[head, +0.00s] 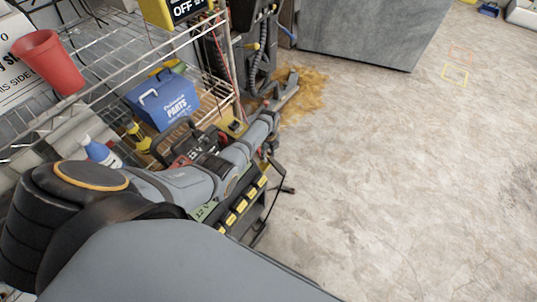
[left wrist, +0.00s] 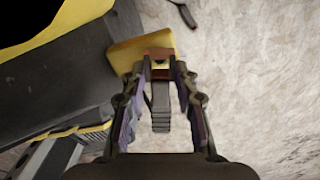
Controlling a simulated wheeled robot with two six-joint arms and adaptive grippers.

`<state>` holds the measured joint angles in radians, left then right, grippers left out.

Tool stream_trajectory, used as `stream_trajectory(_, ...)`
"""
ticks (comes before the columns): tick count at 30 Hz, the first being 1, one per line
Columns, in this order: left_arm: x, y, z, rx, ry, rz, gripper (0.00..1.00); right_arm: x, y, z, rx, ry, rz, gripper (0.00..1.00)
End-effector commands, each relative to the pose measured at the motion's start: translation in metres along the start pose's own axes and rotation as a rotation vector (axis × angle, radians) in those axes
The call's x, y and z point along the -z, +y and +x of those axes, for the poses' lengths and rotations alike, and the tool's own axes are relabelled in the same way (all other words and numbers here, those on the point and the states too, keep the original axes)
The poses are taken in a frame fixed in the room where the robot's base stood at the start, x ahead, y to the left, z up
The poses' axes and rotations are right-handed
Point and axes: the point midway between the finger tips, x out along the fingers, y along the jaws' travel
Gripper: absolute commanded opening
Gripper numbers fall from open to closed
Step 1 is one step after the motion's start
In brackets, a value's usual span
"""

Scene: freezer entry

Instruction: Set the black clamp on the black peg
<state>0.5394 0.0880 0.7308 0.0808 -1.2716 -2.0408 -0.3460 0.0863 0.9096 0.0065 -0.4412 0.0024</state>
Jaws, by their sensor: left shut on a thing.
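My left gripper (left wrist: 155,95) has its two fingers on either side of a dark clamp with a ridged handle (left wrist: 160,112) and is shut on it. The clamp's reddish-brown jaw end (left wrist: 160,68) lies over a yellow block (left wrist: 132,52) in the left wrist view; I cannot tell if they touch. I cannot make out the black peg for certain. My right gripper is out of view.
A wire shelf (head: 215,60) holds a red cup (head: 48,62) and a blue parts box (head: 165,103). A dark cable end (head: 287,189) reaches over the floor beside the charger; a dark object (left wrist: 184,14) also lies there in the left wrist view.

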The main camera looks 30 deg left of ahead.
Motion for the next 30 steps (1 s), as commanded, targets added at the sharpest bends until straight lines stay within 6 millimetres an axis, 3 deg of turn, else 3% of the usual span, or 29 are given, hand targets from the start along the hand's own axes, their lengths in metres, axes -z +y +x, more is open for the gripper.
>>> stream_trajectory(10, 0.0, -0.001, -0.005, 0.001, 0.0, 0.0, 0.0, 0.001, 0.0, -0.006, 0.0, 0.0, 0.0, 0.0)
stream_trajectory(11, 0.0, -0.001, -0.005, 0.001, 0.0, 0.0, 0.34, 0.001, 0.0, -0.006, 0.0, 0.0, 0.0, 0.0)
stream_trajectory(16, 0.0, -0.001, -0.005, 0.001, 0.0, 0.0, 0.56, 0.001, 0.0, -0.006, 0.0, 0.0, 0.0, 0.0)
stream_trajectory(26, 0.0, 0.0, -0.006, 0.001, 0.0, 0.0, 0.56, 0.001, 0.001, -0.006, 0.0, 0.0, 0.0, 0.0)
stream_trajectory(30, -0.001, -0.001, -0.021, 0.003, -0.002, 0.0, 0.56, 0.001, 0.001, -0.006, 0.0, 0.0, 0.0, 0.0)
